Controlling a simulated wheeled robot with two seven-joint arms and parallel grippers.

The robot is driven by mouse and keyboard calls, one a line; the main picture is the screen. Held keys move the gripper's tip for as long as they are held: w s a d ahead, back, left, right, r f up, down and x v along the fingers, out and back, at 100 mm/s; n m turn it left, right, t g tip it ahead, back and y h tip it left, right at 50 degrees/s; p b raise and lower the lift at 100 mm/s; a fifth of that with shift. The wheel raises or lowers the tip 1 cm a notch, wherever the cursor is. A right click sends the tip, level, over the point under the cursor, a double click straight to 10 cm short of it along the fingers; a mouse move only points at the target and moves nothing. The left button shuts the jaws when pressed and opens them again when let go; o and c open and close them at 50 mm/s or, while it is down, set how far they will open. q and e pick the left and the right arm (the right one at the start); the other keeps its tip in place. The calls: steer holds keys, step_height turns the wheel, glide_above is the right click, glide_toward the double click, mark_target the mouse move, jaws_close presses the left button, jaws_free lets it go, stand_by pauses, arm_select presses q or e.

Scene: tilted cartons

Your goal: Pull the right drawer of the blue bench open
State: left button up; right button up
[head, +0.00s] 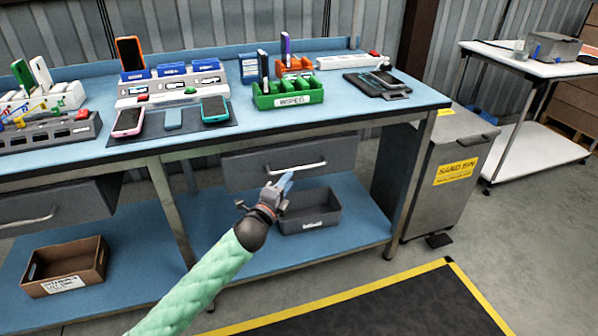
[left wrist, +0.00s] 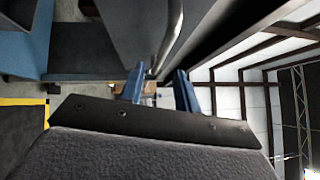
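The blue bench (head: 330,118) has a grey right drawer (head: 245,172) under its top. The drawer's front appears in line with the bench's front, with no open gap visible. Its pale bar handle (head: 312,164) runs across the front. My left gripper (head: 285,182) is just below and in front of the handle, its blue fingers pointing at the drawer. In the left wrist view the fingers of my left gripper (left wrist: 161,88) are apart, and the handle (left wrist: 172,35) runs down toward the gap between them. Contact cannot be told. My right gripper is out of view.
A left drawer (head: 85,203) is under the bench. A grey bin (head: 322,218) and a brown box (head: 92,272) sit on the lower shelf. Phones and trays cover the bench top. A sand bin (head: 420,185) stands at the right. The floor in front is clear.

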mark_target(297, 169)
arm_select(q)
steer(key=x, duration=0.6)
steer(key=shift+w, duration=0.35)
steer(key=shift+d, duration=0.1)
jaws_close()
